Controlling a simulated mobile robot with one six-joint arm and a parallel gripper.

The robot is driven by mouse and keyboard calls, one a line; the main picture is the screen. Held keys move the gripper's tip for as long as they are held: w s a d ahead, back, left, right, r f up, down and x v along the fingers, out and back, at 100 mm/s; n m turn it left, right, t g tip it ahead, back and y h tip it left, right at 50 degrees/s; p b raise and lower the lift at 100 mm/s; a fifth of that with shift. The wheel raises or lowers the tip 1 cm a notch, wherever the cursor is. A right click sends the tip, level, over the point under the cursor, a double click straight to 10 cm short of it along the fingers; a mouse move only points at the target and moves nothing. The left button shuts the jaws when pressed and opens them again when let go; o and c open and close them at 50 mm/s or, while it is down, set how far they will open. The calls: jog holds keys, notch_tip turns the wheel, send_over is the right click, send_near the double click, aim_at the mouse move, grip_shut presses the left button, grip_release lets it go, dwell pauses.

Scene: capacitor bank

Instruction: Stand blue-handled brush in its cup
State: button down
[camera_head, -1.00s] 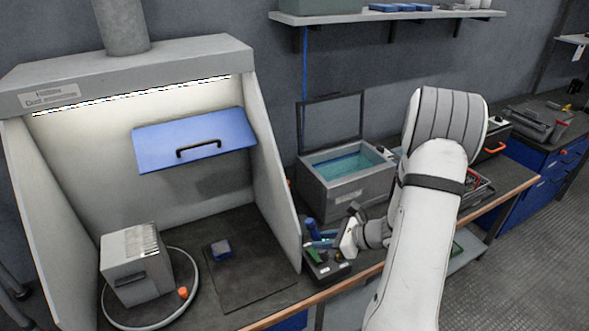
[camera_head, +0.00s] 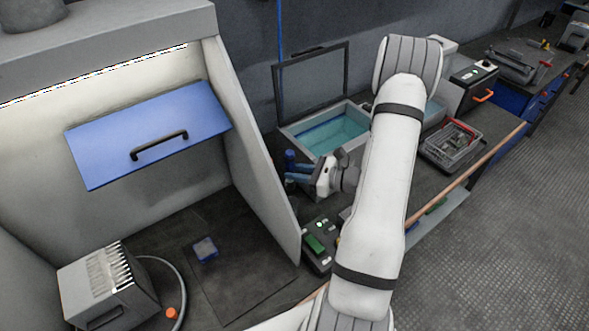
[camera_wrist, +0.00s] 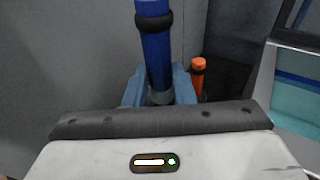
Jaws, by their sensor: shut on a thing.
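The blue-handled brush (camera_wrist: 156,48) stands roughly upright between the blue fingers of my gripper (camera_wrist: 160,88) in the wrist view. In the camera_head view its dark blue handle (camera_head: 290,160) shows above the fingers of my gripper (camera_head: 298,175), which is shut on it. The gripper is beside the right wall of the hood and in front of the open bath. The lower end of the brush is hidden by the fingers and the gripper body. I cannot make out a cup clearly in either view.
An orange-topped item (camera_wrist: 198,75) stands just right of the brush. The hood's side wall (camera_head: 250,150) is close on the left. The open bath (camera_head: 328,130) is behind. A dark box with a green button (camera_head: 315,243) lies nearer the bench edge.

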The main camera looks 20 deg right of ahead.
notch_tip(320, 180, down, 11)
jog(key=b, duration=0.7)
jog(key=shift+r+b, duration=0.15)
jog(key=shift+b, duration=0.2)
jog(key=shift+s, duration=0.1)
jog(key=c, duration=1.1)
grip_release()
jog(key=shift+c, duration=0.2)
jog(key=b+v, duration=0.1)
jog(key=v, duration=0.6)
jog(key=shift+s+d, duration=0.25)
